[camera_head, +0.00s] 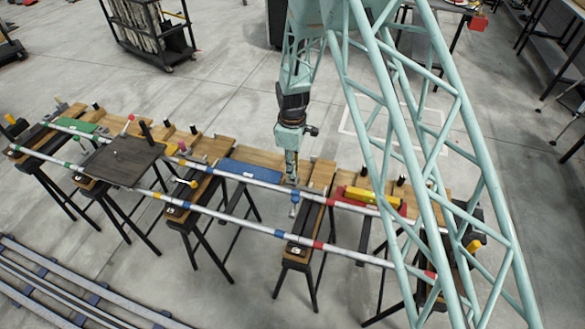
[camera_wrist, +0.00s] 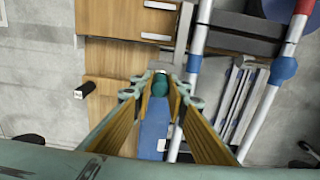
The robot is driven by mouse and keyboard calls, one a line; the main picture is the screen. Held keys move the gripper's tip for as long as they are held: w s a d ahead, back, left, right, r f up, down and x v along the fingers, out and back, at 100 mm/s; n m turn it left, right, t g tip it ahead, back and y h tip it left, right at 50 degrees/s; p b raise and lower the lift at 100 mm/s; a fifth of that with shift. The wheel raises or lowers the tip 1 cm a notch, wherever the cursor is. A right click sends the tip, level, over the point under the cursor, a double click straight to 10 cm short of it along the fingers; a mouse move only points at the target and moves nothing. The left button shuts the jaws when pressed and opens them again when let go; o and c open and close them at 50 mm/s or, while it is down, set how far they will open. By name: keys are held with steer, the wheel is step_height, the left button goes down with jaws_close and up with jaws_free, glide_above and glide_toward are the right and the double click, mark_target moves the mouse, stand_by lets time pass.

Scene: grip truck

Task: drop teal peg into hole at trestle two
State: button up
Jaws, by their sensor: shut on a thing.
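My gripper (camera_head: 292,177) hangs low over the row of trestles in the head view, above a wooden top beside the blue plate (camera_head: 248,171). In the wrist view my gripper (camera_wrist: 160,96) has its two fingers closed on the teal peg (camera_wrist: 160,82), seen nearly end-on between the tips. In the head view the peg is too small to make out. Trestles with wooden tops and dark front beams stand in a row; one dark beam (camera_head: 302,233) is just in front of my gripper. Their number labels are too small to read surely. No hole is clearly visible.
Two long striped rails (camera_head: 225,216) run across the trestles. A dark board (camera_head: 117,160) lies at left, and a red tray with a yellow item (camera_head: 362,195) at right. A black upright knob (camera_wrist: 86,88) stands left of the peg in the wrist view.

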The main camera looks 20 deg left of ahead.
steer(key=shift+f+b, duration=0.4)
steer(key=shift+f, duration=0.25)
steer(key=o, duration=1)
steer(key=shift+r, duration=0.2)
steer(key=shift+r, duration=5.8)
